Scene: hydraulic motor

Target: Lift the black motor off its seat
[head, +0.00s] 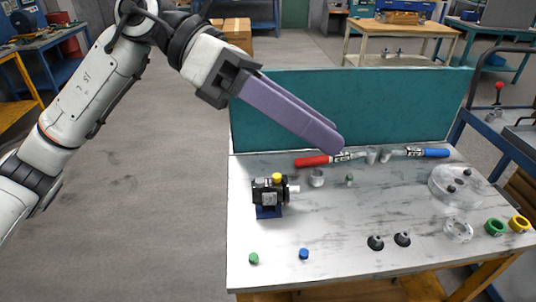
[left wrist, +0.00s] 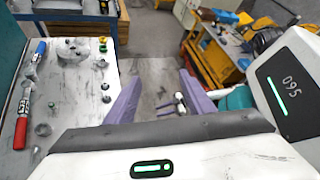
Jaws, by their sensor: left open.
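The black motor (head: 271,190) has a yellow cap on top and a silver shaft pointing right. It sits on a blue seat (head: 268,211) at the left side of the table in the head view. My left gripper (head: 328,141) has long purple fingers and is high, above and to the right of the motor, clear of it. In the left wrist view the left gripper (left wrist: 158,92) is open, its fingers wide apart with nothing held. I cannot make out the motor in that view.
A teal panel (head: 345,105) stands along the table's back edge. A red-handled tool (head: 312,161) and a blue-handled tool (head: 436,152) lie before it. A clear round part (head: 457,186), black cones (head: 375,243) and coloured rings (head: 495,227) are at the right.

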